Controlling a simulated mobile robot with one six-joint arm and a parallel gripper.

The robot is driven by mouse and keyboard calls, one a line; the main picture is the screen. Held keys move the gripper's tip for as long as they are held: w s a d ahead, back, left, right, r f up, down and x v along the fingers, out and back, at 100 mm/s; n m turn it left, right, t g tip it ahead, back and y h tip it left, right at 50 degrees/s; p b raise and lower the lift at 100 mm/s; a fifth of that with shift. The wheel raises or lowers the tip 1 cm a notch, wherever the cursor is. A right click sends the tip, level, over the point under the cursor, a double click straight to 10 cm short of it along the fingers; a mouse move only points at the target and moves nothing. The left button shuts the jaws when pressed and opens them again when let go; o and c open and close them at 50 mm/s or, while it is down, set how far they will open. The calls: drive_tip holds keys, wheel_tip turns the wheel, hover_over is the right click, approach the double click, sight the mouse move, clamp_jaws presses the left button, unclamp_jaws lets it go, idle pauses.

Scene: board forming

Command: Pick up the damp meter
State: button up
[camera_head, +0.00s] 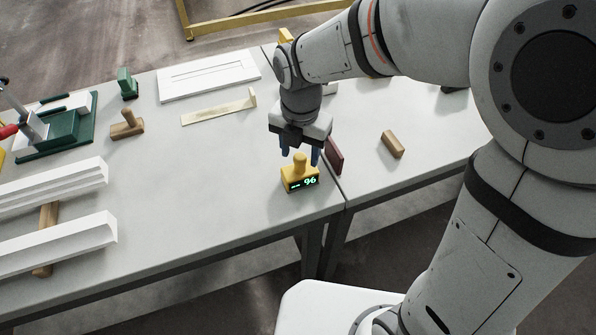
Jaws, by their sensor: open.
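The damp meter (300,181) is a small yellow block with a rounded knob on top and a dark display with green digits reading 96. It stands upright on the white table near the front edge, by the seam between two tabletops. My gripper (300,156) points down directly over it. Its two blue-tipped fingers are apart, and the meter's knob shows between or just in front of them. I cannot tell whether the fingers touch the knob.
A dark red block (334,155) stands close to the right of my gripper. A wooden block (392,144) lies farther right. A wooden-handled tool (127,124), a green stamp-like tool (127,83), a white panel (209,75) and white mouldings (60,243) lie left. The table's middle is clear.

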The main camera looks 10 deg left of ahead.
sight(300, 157)
drive_tip(key=shift+f, duration=1.5)
drive_tip(key=shift+c, duration=0.3)
clamp_jaws()
